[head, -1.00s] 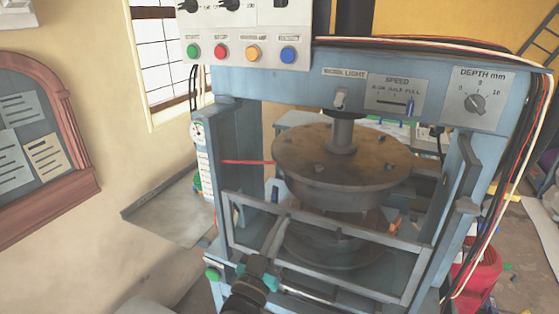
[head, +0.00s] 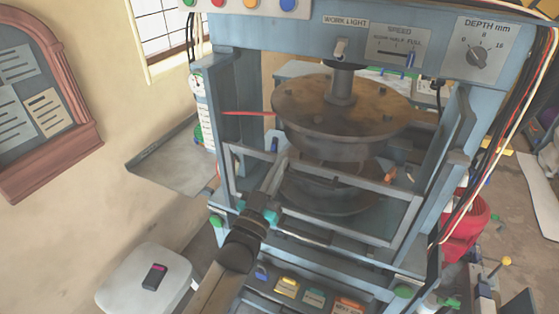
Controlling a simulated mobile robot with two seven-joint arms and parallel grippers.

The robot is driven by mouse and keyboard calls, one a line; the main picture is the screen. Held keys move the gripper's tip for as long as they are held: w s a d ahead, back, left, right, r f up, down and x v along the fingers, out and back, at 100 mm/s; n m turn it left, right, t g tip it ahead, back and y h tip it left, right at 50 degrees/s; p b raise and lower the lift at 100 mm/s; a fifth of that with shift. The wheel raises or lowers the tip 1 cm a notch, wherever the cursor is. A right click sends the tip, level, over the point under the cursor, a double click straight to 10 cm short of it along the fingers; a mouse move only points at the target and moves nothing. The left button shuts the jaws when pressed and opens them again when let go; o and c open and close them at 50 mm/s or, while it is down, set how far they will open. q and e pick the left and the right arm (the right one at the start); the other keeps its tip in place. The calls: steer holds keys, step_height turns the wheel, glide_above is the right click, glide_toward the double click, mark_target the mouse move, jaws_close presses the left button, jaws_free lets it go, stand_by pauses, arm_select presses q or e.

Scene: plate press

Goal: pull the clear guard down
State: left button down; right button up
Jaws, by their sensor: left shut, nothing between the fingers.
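The clear guard (head: 345,178) is a see-through panel in a grey frame across the front of the blue press. Its top bar crosses in front of the lower part of the round platens, and its lower bar runs above the press's front ledge. My left gripper (head: 280,166) is shut and empty, with its tips at the guard's top bar, left of the middle. I cannot tell whether the tips touch the bar. My left wrist covers part of the guard's lower left. My right gripper is out of view.
The rusty upper platen (head: 340,105) hangs behind the guard. A white stool (head: 150,280) stands at lower left, a grey side shelf (head: 180,160) at left, and a red bucket (head: 463,228) at right.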

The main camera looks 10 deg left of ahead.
arm_select(q)
steer(key=r+v, duration=0.1)
steer(key=v, duration=0.9)
steer(key=s+a+f+g+y+b, duration=0.1)
steer(key=s+f+g, duration=0.2)
steer(key=f, duration=0.8)
steer(key=s+a+f+n+g+y+b, duration=0.1)
steer(key=s+a+f+g+y+b, duration=0.2)
steer(key=f, duration=0.9)
steer(key=s+f+g, duration=0.3)
steer(key=s+f, duration=0.1)
steer(key=f, duration=0.7)
steer(key=s+a+f+g+y+b, duration=0.1)
steer(key=s+a+f+g, duration=0.1)
steer(key=s+f, duration=0.5)
steer(key=s+a+f+g+y+b, duration=0.1)
steer(key=s+f+g, duration=0.4)
steer(key=s, duration=0.8)
steer(key=s+a+f+g+b, duration=0.1)
steer(key=s+a+f+g, duration=0.2)
steer(key=s+f, duration=0.6)
steer(key=shift+s+g+y+b, duration=0.35)
steer(key=shift+s+g+y, duration=0.05)
steer(key=shift+s, duration=0.45)
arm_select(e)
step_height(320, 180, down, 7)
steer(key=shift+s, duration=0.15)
